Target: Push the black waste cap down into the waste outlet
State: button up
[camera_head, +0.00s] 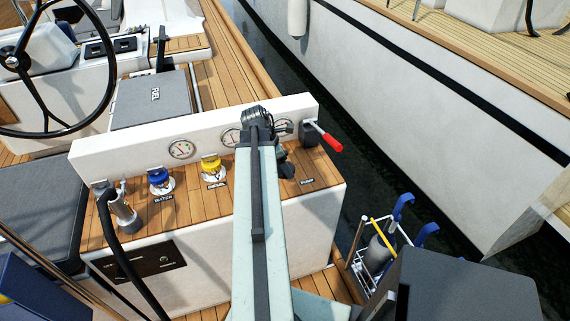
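My arm reaches from the bottom middle up over the wooden top of the white console. My gripper (262,126) is at its far end, beside the gauge panel. Its fingers are hidden or too small to make out, so I cannot tell whether it is open. A dark shape (286,167) shows just right of my arm, low on the wooden top. It may be the black waste cap or part of my gripper. I cannot make out the waste outlet or its label, as my arm covers that part of the console. Whether cap and outlet touch is hidden.
A blue-capped water filler (159,181) and a yellow-capped diesel filler (212,167) stand left of my arm. A red-handled lever (326,138) sticks out at the panel's right end. A black hose (122,235) hangs at the left from a nozzle.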

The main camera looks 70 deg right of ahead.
jog(key=shift+r+p, duration=3)
jog(key=shift+r, duration=0.9)
jog(key=shift+f, duration=0.1)
